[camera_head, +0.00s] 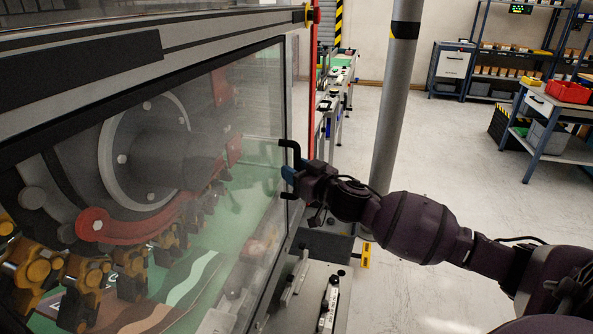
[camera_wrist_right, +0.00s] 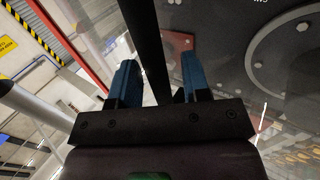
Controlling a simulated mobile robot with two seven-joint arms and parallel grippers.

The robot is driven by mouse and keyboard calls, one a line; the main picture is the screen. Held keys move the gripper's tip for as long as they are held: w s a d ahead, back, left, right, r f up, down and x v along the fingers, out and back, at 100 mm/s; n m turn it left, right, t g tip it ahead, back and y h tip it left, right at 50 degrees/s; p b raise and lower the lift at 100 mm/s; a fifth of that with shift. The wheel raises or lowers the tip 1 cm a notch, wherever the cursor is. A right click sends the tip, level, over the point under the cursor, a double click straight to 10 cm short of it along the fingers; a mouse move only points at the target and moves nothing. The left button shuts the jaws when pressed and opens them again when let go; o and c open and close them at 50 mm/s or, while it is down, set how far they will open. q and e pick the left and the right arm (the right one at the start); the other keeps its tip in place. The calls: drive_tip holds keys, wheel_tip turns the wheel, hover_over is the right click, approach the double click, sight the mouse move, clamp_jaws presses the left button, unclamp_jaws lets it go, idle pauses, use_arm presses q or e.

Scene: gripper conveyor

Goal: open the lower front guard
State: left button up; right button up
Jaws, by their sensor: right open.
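The lower front guard (camera_head: 262,130) is a clear panel in a black frame on the machine's front, and it looks closed. Its black handle (camera_head: 289,144) stands at the panel's right edge; its middle is hidden by my right gripper. My right gripper (camera_head: 288,174) is open at the handle. In the right wrist view, the blue fingers (camera_wrist_right: 158,82) stand on both sides of a black bar (camera_wrist_right: 146,35), which looks like the handle. A gap shows on the left of the bar; I cannot tell whether either finger touches it. My left gripper is not in view.
Behind the panel are a large grey disc (camera_head: 150,155) and several yellow grippers (camera_head: 88,275). A grey post (camera_head: 397,95) stands behind my right arm. A conveyor (camera_head: 335,85) runs at the back. A workbench with a red bin (camera_head: 568,91) is at right; the floor between is clear.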

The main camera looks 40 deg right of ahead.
clamp_jaws()
idle(0.4)
